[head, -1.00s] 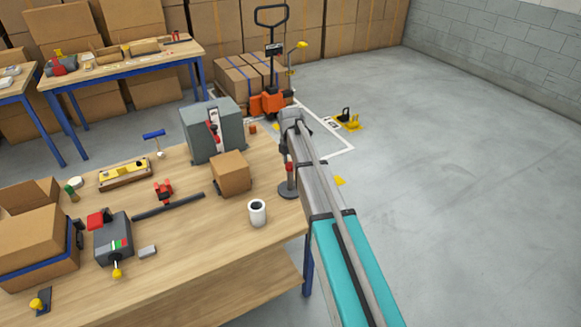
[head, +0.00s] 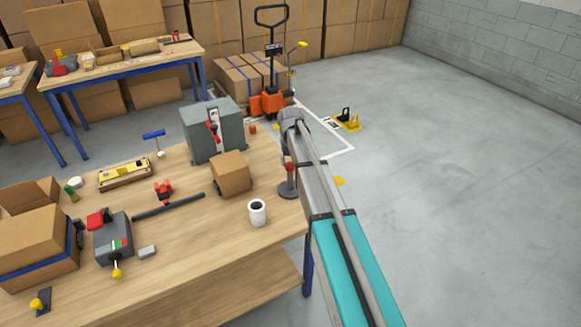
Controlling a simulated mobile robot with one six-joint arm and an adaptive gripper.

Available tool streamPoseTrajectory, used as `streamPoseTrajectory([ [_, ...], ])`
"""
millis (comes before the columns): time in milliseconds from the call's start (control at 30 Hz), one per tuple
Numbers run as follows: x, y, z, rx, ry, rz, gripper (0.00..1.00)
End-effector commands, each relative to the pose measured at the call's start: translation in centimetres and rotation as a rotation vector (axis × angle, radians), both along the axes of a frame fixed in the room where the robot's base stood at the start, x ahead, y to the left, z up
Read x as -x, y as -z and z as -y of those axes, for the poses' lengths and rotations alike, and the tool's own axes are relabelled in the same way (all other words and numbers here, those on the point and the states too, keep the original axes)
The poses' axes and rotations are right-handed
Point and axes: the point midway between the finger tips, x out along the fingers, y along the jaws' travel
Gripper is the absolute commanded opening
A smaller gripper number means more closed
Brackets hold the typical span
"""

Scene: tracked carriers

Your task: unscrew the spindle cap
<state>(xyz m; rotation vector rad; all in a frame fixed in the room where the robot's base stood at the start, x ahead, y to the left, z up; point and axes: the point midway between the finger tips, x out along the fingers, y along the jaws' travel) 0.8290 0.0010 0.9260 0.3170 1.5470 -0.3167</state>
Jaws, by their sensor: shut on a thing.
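A small stand with a round dark base (head: 287,190) and a short post is at the right edge of the near workbench. A red piece (head: 289,167), which looks like the spindle cap, is at the top of the post. My gripper (head: 287,158) points down at it from my wrist and is shut on it. The fingers are small and partly hidden by my arm, so their exact hold does not show. The post looks upright.
A cardboard box (head: 231,174), a white cup (head: 257,212) and a grey machine (head: 213,130) with a red lever stand left of the stand on the workbench (head: 200,250). Open floor (head: 450,180) lies to the right. An orange pallet truck (head: 268,103) is behind.

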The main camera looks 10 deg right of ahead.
Motion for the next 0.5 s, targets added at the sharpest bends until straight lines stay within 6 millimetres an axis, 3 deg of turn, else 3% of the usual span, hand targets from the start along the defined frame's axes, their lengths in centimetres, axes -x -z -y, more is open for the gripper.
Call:
streamPoseTrajectory([
  [33,0.18,0.04,0.0,-0.001,0.001,-0.004,0.16],
  [67,0.19,0.04,-0.01,-0.001,0.001,-0.004,0.61],
  [167,0.16,0.04,0.0,0.0,0.002,-0.003,0.8],
  [500,0.04,0.01,0.0,0.0,0.003,-0.001,0.83],
])
